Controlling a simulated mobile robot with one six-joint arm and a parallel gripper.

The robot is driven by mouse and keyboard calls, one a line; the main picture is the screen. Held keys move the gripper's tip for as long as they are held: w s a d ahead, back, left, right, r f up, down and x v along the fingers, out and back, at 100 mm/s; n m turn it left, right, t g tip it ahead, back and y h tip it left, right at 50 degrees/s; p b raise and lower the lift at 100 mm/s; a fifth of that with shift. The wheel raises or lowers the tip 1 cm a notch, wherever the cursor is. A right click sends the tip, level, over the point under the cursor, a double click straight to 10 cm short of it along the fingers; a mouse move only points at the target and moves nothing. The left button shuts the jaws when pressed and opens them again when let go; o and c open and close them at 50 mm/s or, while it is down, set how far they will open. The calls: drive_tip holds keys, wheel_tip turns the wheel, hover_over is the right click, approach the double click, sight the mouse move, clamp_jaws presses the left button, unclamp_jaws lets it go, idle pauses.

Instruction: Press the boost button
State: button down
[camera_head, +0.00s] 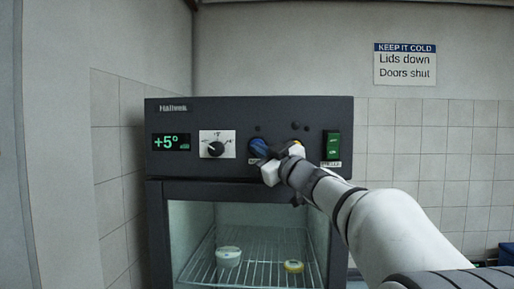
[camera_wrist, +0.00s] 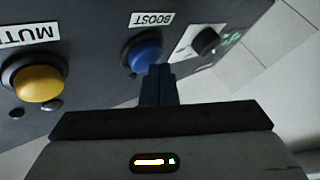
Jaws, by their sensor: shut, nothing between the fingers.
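The boost button is a blue dome (camera_wrist: 145,55) in a dark collar, with a white BOOST label beside it in the wrist view. In the head view the blue button (camera_head: 258,147) sits on the dark control panel, between the dial and the green switch. My gripper (camera_wrist: 158,70) is shut and empty. Its dark fingertips overlap the edge of the blue button in the wrist view; I cannot tell whether they touch it. In the head view my gripper (camera_head: 268,158) is in front of the panel just at the blue button and hides part of its label.
A yellow button (camera_wrist: 38,83), labelled MUT..., is beside the blue one. The panel also has a dial (camera_head: 216,148), a green display (camera_head: 171,142) and a green switch (camera_head: 333,145). Below is a glass-fronted cabinet with a wire shelf (camera_head: 254,268) holding a white jar (camera_head: 228,257) and a yellow-lidded jar (camera_head: 293,267).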

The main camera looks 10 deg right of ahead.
drive_tip(key=shift+w+d, duration=0.1)
drive_tip(key=shift+w, duration=0.2)
drive_tip(key=shift+s, duration=0.1)
idle(0.4)
drive_tip(key=shift+s+a, duration=0.3)
drive_tip(key=shift+s, duration=0.5)
drive_tip(key=s, duration=0.1)
drive_tip(key=s+a, duration=0.1)
drive_tip(key=s, duration=0.1)
drive_tip(key=s+b, duration=0.1)
drive_tip(key=shift+s+a, duration=0.25)
drive_tip(key=shift+s, duration=0.15)
drive_tip(key=shift+f, duration=0.1)
